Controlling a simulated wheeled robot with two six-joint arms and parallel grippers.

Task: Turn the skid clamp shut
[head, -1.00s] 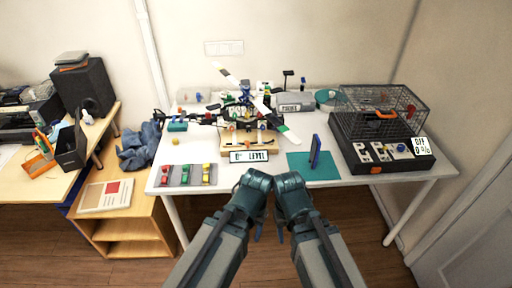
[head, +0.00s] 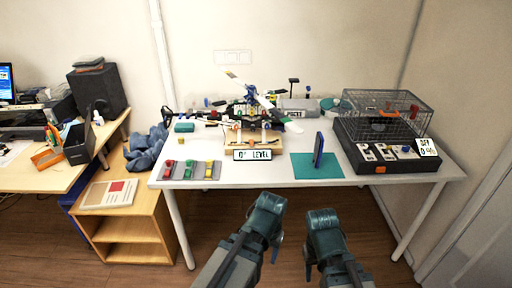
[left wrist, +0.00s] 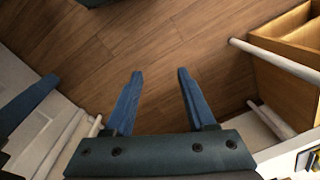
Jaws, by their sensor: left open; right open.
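A model helicopter (head: 246,98) stands on a wooden stand (head: 238,147) at the middle of the white table. Small orange and pale parts show around its skids, but the skid clamp is too small to tell apart, and so is its state. A display (head: 253,155) in front of the stand reads "0° LEVEL". My left gripper (head: 276,252) hangs in front of the table, well short of the stand. In the left wrist view its two blue fingers (left wrist: 160,74) are apart with only floor between them. My right gripper (head: 308,262) is beside it, also empty.
A grey mat (head: 176,178) with red, green and yellow parts lies at the front left of the table (head: 280,174). A teal mat (head: 303,172) with an upright blue piece (head: 319,149) is right of the stand. A wire cage (head: 388,108) on a black box stands at the right.

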